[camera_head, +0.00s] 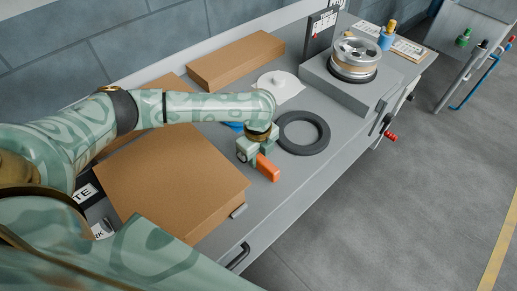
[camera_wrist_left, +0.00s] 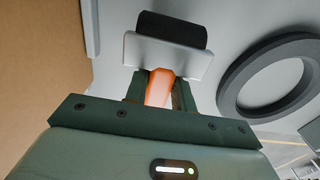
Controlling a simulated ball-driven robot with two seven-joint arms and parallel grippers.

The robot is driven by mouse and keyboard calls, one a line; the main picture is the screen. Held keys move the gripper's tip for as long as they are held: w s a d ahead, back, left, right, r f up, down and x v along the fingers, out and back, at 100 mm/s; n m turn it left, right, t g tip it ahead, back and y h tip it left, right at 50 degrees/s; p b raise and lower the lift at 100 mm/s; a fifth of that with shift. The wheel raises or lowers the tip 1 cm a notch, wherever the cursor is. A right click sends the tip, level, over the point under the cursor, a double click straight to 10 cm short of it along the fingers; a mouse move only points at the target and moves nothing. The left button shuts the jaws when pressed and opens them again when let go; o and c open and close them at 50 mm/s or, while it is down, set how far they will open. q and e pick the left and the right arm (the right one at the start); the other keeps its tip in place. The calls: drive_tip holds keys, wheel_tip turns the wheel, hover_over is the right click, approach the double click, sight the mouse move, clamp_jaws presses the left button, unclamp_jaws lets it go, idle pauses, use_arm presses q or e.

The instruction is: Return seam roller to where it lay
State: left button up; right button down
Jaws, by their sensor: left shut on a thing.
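My left gripper (camera_head: 258,150) is low over the grey workbench (camera_head: 285,180), between a large cardboard box and a black ring. It is shut on the orange handle of the seam roller (camera_head: 267,168), which sticks out beside the fingers. In the left wrist view the orange handle (camera_wrist_left: 159,88) lies between the two dark fingers of the left gripper (camera_wrist_left: 160,92). A pale plate and a black cylinder (camera_wrist_left: 172,29) show just past the fingertips and look like part of the tool. I cannot tell whether the tool touches the bench. My right gripper is out of view.
The cardboard box (camera_head: 165,185) is close on the left, the black ring (camera_head: 303,132) close on the right. A blue item (camera_head: 235,126) is partly hidden behind my arm. Bare bench lies toward the front edge.

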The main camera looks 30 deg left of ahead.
use_arm(q)
drive_tip(key=shift+f, duration=0.7)
drive_tip(key=shift+f, duration=0.1)
drive_tip(key=shift+f, duration=0.1)
drive_tip(key=o, duration=0.9)
drive_tip(key=shift+f, duration=0.1)
